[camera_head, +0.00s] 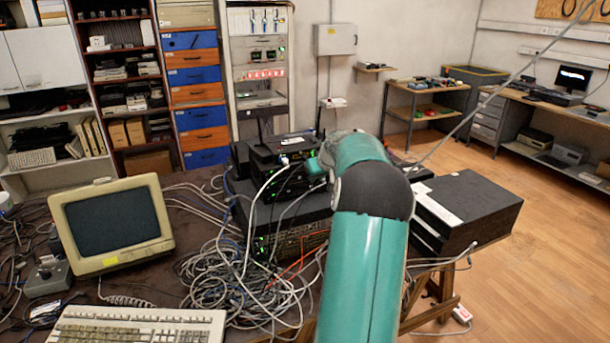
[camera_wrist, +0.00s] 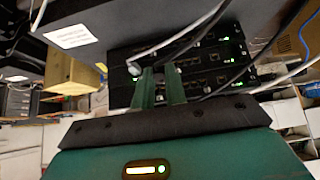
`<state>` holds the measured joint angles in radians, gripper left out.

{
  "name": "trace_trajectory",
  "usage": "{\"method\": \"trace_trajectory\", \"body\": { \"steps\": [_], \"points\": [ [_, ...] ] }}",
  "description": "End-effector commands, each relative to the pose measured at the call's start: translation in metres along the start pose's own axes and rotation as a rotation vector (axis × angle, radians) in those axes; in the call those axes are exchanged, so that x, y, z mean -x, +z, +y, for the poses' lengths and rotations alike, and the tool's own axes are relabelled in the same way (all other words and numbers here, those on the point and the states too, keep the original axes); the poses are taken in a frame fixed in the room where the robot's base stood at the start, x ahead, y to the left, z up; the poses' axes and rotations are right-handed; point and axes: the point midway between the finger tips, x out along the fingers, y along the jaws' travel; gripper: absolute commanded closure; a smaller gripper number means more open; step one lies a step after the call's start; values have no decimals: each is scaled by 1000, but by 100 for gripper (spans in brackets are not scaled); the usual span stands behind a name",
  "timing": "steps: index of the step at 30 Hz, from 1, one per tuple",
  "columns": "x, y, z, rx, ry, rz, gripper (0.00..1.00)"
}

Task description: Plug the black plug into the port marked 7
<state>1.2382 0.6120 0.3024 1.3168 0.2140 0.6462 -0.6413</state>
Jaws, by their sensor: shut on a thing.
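My gripper (camera_wrist: 160,72) shows in the wrist view as two green fingers, shut with a narrow gap between them. I take the thing in it to be the black plug, which is mostly hidden between the fingertips. The fingertips are in front of the black network device (camera_wrist: 197,62), which has rows of ports and green lights. The number 7 is too small to read, and I cannot tell whether the plug touches a port. In the head view my arm reaches to the stacked network devices (camera_head: 283,150), and the fingers cannot be made out.
A white cable plug (camera_wrist: 135,68) sits in the device just left of my fingers. Black and white cables cross close on the right. A large dark box (camera_wrist: 130,22) hangs over the upper left. In the head view, tangled grey cables (camera_head: 215,270) and a monitor (camera_head: 112,222) crowd the table.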

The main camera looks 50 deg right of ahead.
Motion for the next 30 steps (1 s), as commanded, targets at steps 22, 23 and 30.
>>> {"method": "trace_trajectory", "body": {
  "steps": [22, 23, 30],
  "points": [
    [-22, -28, 24, 5, -1, 2, 100],
    [-22, -29, 24, 5, -1, 2, 100],
    [-25, -32, 24, 5, 0, 2, 100]
  ]
}}
